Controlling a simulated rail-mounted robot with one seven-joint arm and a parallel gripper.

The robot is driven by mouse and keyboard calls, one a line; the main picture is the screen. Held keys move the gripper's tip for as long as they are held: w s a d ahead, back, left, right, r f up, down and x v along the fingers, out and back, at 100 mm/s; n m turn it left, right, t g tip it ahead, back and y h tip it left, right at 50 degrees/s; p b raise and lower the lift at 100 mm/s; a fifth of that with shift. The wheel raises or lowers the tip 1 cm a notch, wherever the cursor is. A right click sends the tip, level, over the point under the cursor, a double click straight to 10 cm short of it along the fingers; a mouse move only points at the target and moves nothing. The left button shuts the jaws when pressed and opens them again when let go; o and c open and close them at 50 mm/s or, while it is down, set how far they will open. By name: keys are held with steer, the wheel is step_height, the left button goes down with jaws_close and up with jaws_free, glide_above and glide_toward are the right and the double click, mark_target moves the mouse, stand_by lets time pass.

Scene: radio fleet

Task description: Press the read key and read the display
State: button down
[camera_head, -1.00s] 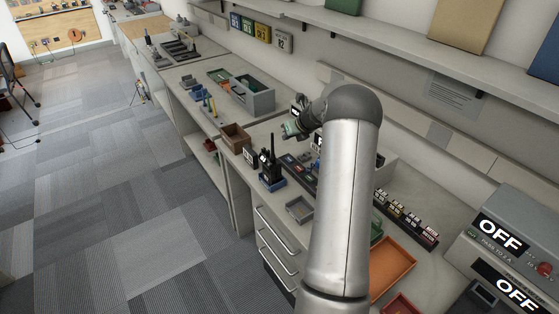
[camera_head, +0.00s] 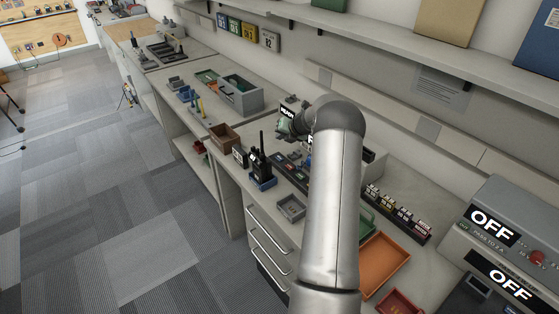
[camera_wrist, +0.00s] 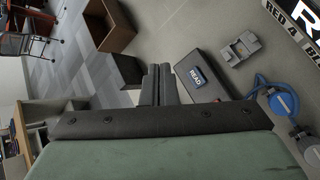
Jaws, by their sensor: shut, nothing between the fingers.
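The read key is a blue cap marked READ (camera_wrist: 188,76) on a dark box (camera_wrist: 204,90), seen in the wrist view. My gripper (camera_wrist: 158,72) is shut and empty, with its fingertips just left of the key; they look apart from it, though height is hard to judge. A black display (camera_wrist: 291,14) with large white letters shows at the wrist view's upper right corner, cut off after an R. In the head view, my wrist is over the bench and my arm hides the key. My fingers are not clear there.
A brown box (camera_wrist: 109,25), a grey holder (camera_wrist: 240,49) and a blue round part with a cable (camera_wrist: 282,103) lie around the key. In the head view, a radio (camera_head: 258,162) stands near the bench edge. An orange tray (camera_head: 382,264) and OFF-marked units (camera_head: 493,225) are at right.

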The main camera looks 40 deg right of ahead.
steer(key=b, duration=0.4)
glide_above(281, 159)
step_height(281, 159, down, 6)
steer(key=shift+s+r, duration=0.1)
steer(key=shift+r, duration=0.1)
steer(key=shift+f+b, duration=0.4)
steer(key=shift+f, duration=0.6)
stand_by(0.7)
steer(key=shift+f, duration=0.4)
steer(key=shift+f, duration=0.4)
stand_by(0.5)
steer(key=shift+r, duration=0.1)
steer(key=shift+r+p, duration=0.55)
steer(key=shift+r, duration=0.15)
